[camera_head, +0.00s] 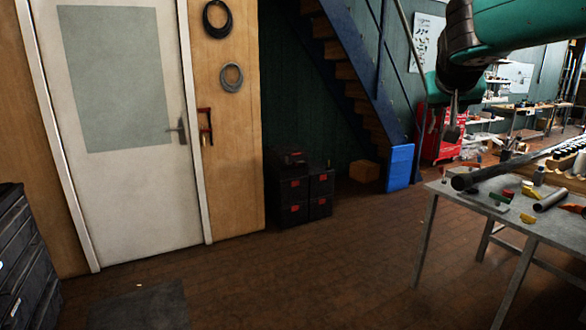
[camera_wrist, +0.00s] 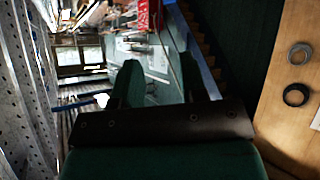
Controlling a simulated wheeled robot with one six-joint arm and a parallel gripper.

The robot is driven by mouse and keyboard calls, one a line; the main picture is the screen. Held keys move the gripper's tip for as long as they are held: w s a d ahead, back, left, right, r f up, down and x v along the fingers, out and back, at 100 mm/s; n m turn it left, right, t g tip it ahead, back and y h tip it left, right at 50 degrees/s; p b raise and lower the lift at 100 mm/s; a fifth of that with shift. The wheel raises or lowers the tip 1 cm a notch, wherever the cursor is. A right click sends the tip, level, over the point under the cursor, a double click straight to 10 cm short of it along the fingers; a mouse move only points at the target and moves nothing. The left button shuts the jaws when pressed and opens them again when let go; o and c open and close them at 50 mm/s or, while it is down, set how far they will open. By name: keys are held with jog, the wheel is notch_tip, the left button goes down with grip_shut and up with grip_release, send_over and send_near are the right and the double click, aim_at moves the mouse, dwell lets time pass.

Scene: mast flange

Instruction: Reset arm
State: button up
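My arm (camera_head: 505,28) reaches into the head view from the upper right, teal with a black joint, above the floor and the workbench. My gripper (camera_wrist: 160,80) shows in the wrist view as two dark green fingers with a clear gap between them. It is open, and I see nothing held in the gap. In the head view the fingertips are hard to make out against the background.
A grey workbench (camera_head: 471,211) with tubes and small coloured parts stands at the right. A white door (camera_head: 178,190) is at the left, dark stacked cases (camera_head: 293,191) in the middle, and a blue staircase (camera_head: 342,47) behind. Brown floor (camera_head: 330,275) is free in front.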

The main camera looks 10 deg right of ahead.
jog(key=s+a+f+n+y, duration=0.2)
jog(key=a+f+y, duration=0.15)
jog(key=a, duration=0.25)
jog(key=s+a+f+n+y, duration=0.2)
jog(key=a+f, duration=0.2)
jog(key=a, duration=0.2)
jog(key=s+a+f+n+g+y, duration=0.3)
jog(key=s+a, duration=0.6)
jog(key=s, duration=0.3)
jog(key=s+a+f+n+g+y, duration=0.3)
jog(key=s+a+f+n+g, duration=0.2)
jog(key=s, duration=0.8)
jog(key=a+f, duration=0.3)
jog(key=a, duration=0.1)
jog(key=shift+s+a+f+n+g+b, duration=0.15)
jog(key=shift+a+f+n+g+b, duration=0.1)
jog(key=shift+f+n+g+b, duration=0.1)
jog(key=shift+a, duration=0.1)
